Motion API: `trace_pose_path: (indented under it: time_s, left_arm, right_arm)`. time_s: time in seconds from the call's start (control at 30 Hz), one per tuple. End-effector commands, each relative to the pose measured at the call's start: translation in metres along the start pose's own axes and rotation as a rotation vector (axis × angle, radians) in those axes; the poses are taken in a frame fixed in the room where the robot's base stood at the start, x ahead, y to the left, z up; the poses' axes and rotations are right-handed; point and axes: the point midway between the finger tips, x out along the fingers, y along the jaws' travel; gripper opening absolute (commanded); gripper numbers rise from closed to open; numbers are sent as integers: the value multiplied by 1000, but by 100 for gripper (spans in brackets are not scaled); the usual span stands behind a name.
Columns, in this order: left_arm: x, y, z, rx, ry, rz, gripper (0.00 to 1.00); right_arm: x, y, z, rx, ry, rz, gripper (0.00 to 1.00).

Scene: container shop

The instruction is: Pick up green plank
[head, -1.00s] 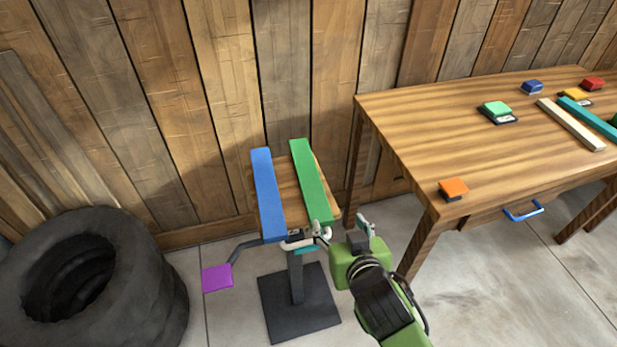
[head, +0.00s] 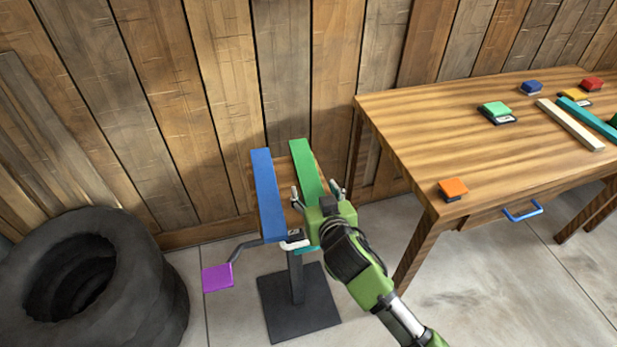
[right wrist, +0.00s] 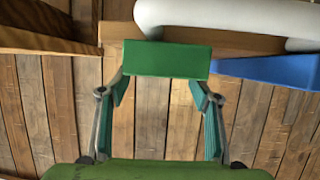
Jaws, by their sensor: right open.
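The green plank (head: 306,168) lies lengthwise on a small wooden stand (head: 287,190), beside a blue plank (head: 267,190). My right gripper (head: 318,190) is over the near part of the green plank, with one finger to each side of it. It hides the plank's near end in the head view. In the right wrist view the near end of the green plank (right wrist: 167,60) shows between and beyond the open fingers (right wrist: 160,100). The blue plank (right wrist: 270,70) is at the right there. My left gripper is not in view.
A wooden table (head: 420,135) stands at the right, with colored blocks and planks on it. Black tires (head: 150,270) are stacked at the left. A purple pad (head: 217,277) sticks out from the stand on an arm. A plank wall is behind.

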Motion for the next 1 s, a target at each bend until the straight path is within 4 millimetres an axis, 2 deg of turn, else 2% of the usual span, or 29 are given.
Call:
trace_pose_path:
  time_s: [0.23,0.57,0.6,0.77,1.0]
  left_arm:
    - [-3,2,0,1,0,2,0]
    - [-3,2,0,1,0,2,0]
    - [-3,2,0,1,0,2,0]
    - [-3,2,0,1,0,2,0]
    - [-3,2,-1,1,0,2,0]
  right_arm:
    - [31,0,0,-2,0,1,58]
    - [37,-1,0,0,0,-1,58]
    - [37,-1,0,0,0,-1,55]
    - [37,0,0,0,-1,0,14]
    - [37,-1,-1,0,2,-1,11]
